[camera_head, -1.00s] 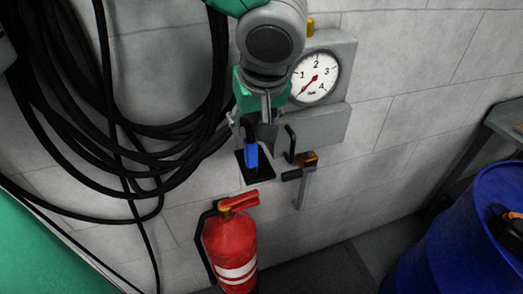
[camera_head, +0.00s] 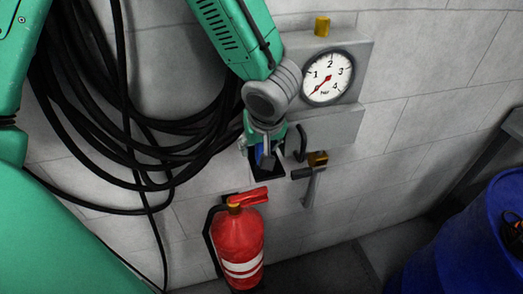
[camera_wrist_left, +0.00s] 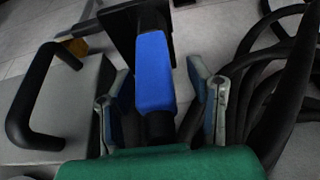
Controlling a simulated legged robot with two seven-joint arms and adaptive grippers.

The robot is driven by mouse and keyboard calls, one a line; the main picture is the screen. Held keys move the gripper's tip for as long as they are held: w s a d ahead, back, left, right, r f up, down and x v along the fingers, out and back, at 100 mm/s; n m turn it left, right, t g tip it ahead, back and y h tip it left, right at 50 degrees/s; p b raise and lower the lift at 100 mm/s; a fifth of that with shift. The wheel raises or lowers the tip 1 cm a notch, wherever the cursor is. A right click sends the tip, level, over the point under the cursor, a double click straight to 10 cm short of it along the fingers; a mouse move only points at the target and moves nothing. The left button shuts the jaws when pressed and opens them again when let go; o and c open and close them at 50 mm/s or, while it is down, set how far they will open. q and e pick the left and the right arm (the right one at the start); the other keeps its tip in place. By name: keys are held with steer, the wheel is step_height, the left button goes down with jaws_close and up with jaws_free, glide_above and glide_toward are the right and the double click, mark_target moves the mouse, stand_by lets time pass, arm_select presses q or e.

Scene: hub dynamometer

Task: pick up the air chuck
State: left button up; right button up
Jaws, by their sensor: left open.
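The air chuck, which I take to be the blue-gripped tool with black ends (camera_wrist_left: 154,72), stands against a black plate (camera_wrist_left: 122,30) on the wall. In the head view only a bit of its blue grip (camera_head: 259,153) shows, because my left gripper (camera_head: 264,150) covers most of it. In the left wrist view my left gripper (camera_wrist_left: 160,85) is open, with one finger on each side of the blue grip. Gaps show beside the grip, so the fingers are not closed on it. My right gripper is not in view.
A pressure gauge box (camera_head: 362,62) and a black curved handle (camera_head: 299,143) are close on the right. A brass-and-black fitting (camera_head: 317,158) hangs beside them. Coiled black hose (camera_head: 150,128) hangs left. A red extinguisher (camera_head: 238,240) stands below; a blue barrel (camera_head: 470,235) stands right.

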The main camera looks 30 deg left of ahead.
arm_select(q)
steer(key=shift+s+d, duration=0.1)
steer(key=shift+d+r, duration=0.1)
steer(key=shift+d, duration=0.1)
jaws_close()
